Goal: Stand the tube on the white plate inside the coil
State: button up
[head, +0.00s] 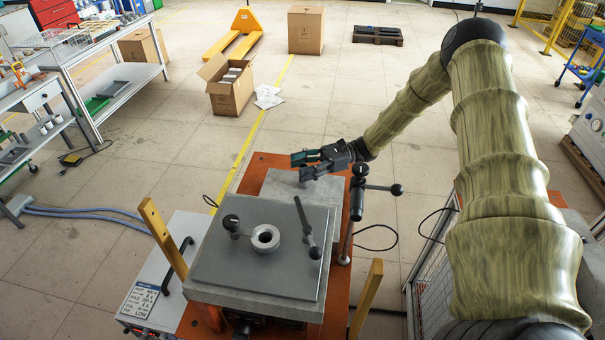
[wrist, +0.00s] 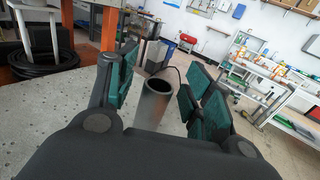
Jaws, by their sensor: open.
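The tube (wrist: 157,105) is a grey, open-topped cylinder in the wrist view. It stands roughly upright on a speckled grey surface (wrist: 60,110), between the green pads of my gripper (wrist: 160,86). The pads are spread, with visible gaps on both sides of the tube. In the head view my gripper (head: 301,167) hangs low over the light grey slab (head: 283,188) at the back of the orange bench; the tube is hard to make out there. A pale ring with a dark opening (head: 265,238) sits on the grey-topped unit in front. The coil and white plate cannot be seen.
A black clamp stand (head: 357,190) is right of the slab. Yellow posts (head: 163,238) flank the unit. Open floor lies behind the bench.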

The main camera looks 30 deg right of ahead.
jog(key=shift+d+f, duration=0.1)
jog(key=shift+f, duration=0.05)
jog(key=c, duration=0.6)
grip_shut()
